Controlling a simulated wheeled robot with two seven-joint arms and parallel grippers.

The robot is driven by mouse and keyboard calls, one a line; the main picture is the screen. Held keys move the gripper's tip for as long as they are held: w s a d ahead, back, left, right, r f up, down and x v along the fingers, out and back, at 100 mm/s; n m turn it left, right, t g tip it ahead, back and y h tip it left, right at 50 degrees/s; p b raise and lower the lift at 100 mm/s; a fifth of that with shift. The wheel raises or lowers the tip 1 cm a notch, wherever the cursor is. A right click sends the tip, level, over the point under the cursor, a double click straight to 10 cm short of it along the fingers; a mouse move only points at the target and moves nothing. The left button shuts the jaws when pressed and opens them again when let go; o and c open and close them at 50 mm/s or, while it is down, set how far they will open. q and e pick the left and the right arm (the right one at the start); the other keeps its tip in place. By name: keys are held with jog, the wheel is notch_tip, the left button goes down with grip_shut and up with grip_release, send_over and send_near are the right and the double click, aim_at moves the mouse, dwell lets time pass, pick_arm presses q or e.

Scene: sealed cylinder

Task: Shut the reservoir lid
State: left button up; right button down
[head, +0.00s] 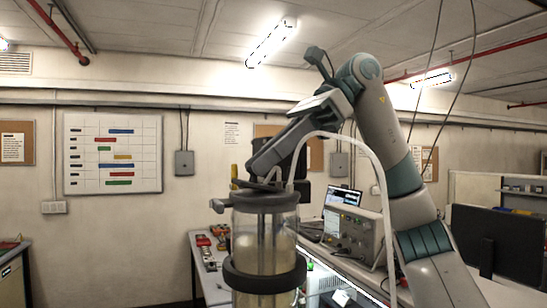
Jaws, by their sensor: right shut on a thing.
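The reservoir is a clear upright cylinder (247,248) with a dark grey band around its middle, at the lower centre of the head view. Its grey lid (265,199) is at the top of the cylinder, and a small dark knob sticks out on the left of the rim. My right gripper (262,182) comes in from the upper right, points down and left, and is shut at the lid's top. The fingers hide the part they grip, and I cannot tell whether the lid sits fully flush. My left gripper is not in view.
A pale hose (370,160) arches from the lid past my right arm. Behind stand a bench with a grey instrument (352,234), a laptop (343,198) and small coloured parts (204,241). A dark monitor (497,243) is at the right.

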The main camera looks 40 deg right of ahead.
jog(key=shift+w+a+f+g+h, duration=0.15)
jog(key=shift+a+g+h, duration=0.1)
jog(key=shift+h, duration=0.4)
jog(key=shift+a+f+g+h, duration=0.1)
jog(key=shift+a+g+h, duration=0.15)
jog(key=shift+h, duration=0.4)
jog(key=c, duration=1.6)
grip_release()
jog(key=shift+o, duration=0.2)
jog(key=shift+r, duration=0.15)
jog(key=v, duration=1.1)
jog(key=shift+d+r, duration=0.2)
jog(key=shift+d, duration=0.05)
